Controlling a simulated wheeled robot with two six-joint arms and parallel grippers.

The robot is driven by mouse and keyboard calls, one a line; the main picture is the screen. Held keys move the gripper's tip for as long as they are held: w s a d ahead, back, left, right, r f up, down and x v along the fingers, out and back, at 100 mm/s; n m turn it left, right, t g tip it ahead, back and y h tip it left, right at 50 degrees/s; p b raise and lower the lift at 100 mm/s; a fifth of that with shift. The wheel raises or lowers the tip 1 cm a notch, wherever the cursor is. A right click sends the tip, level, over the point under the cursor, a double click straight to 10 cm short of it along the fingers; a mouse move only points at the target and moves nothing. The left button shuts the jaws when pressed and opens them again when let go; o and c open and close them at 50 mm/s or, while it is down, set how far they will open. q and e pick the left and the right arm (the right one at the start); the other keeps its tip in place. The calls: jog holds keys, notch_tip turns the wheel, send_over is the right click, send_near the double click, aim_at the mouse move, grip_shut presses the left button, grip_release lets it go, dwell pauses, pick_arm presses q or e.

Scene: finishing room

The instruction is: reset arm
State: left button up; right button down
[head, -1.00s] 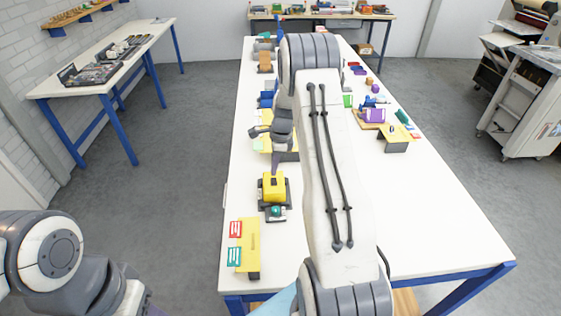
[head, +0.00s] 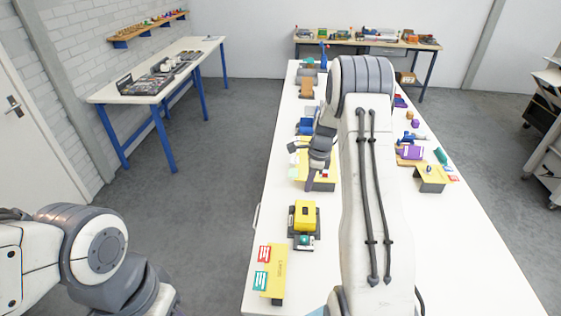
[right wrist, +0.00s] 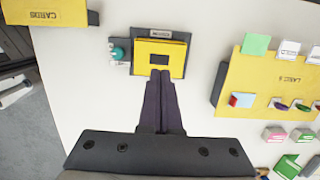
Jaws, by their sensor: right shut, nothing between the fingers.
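My right gripper (head: 309,186) hangs from the right arm above the long white table. It is shut and empty. The right wrist view shows its dark fingers (right wrist: 160,76) together, their tips overlapping the front of a yellow block-like device (right wrist: 176,68) in that picture; I cannot tell whether they touch. In the head view the device (head: 305,214) stands on a dark base, nearer to me than the gripper. My left arm shows at the lower left of the head view, but its gripper is out of frame. My right arm hides part of the table's middle.
The white table (head: 460,262) holds a yellow card stand (head: 273,286) at the near left edge and a yellow stand (head: 432,178) at the right edge. A side table (head: 118,91) stands left across clear floor.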

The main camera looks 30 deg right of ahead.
jog(key=s+a+r+n+b, duration=0.3)
jog(key=a+n, duration=0.3)
jog(key=a, duration=0.5)
jog(key=s+a+r+n+b, duration=0.25)
jog(key=a+n, duration=0.45)
jog(key=a, duration=0.5)
jog(key=s+a+n+b, duration=0.2)
jog(key=s+a+n, duration=0.3)
jog(key=s+n, duration=0.4)
jog(key=s+a+n+g+b, duration=0.1)
jog(key=s+a+n+b, duration=0.2)
jog(key=s+n, duration=0.6)
jog(key=s+a, duration=0.2)
jog(key=s, duration=0.5)
jog(key=shift+a+f+n+h, duration=0.2)
jog(key=shift+f+n+h, duration=0.05)
jog(key=shift+n+h, duration=0.05)
jog(key=shift+s, duration=0.1)
